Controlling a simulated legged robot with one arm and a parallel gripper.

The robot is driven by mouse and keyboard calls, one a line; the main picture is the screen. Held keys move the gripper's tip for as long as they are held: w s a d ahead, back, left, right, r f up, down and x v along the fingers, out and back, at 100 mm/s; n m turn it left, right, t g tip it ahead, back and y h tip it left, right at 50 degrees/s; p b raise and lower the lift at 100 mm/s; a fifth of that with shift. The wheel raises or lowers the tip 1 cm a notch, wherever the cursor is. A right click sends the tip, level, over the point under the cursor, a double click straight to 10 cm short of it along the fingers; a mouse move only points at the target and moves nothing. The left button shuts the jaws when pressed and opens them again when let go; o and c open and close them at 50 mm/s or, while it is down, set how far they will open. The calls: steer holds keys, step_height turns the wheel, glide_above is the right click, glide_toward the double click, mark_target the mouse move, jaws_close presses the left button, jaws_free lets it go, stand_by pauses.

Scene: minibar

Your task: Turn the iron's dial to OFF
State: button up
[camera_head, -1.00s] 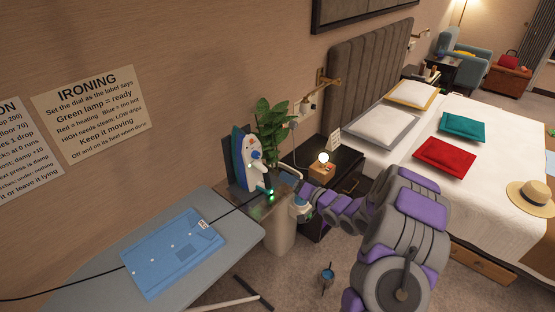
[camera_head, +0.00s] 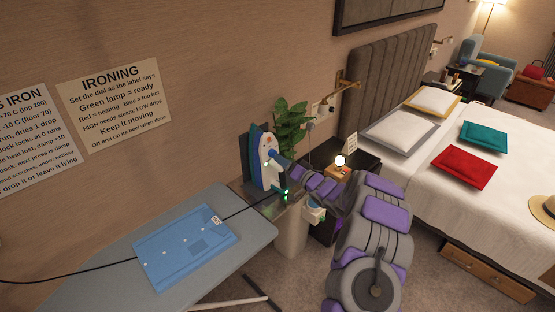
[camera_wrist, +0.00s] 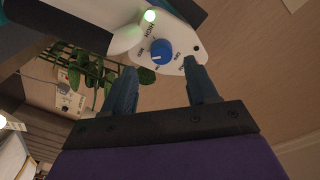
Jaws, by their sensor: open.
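The iron (camera_head: 262,152) is white with a teal-blue soleplate and stands upright beside the ironing board. In the wrist view its white body (camera_wrist: 181,62) shows a round blue dial (camera_wrist: 161,49) with printed settings around it, HIGH among them. I cannot tell surely where the dial's mark points. A green lamp (camera_wrist: 150,16) glows near the dial. My gripper (camera_wrist: 152,78) is open, its two dark fingers apart and pointing at the dial face. The dial shows between and beyond the fingertips, not gripped. In the head view my gripper (camera_head: 283,164) is at the iron's right side.
The ironing board (camera_head: 85,268) holds a folded blue shirt (camera_head: 184,247). A black cord crosses it. A plant (camera_head: 291,125) stands behind the iron. A black nightstand (camera_head: 360,165) with a lit lamp (camera_head: 340,161) and the bed are to the right.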

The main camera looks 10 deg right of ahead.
mark_target(277, 165)
steer(key=x, duration=0.3)
steer(key=shift+w+a+f, duration=0.15)
steer(key=shift+w+a, duration=0.05)
steer(key=shift+a, duration=0.05)
steer(key=shift+w+a, duration=0.25)
steer(key=shift+w, duration=0.25)
steer(key=c, duration=1.1)
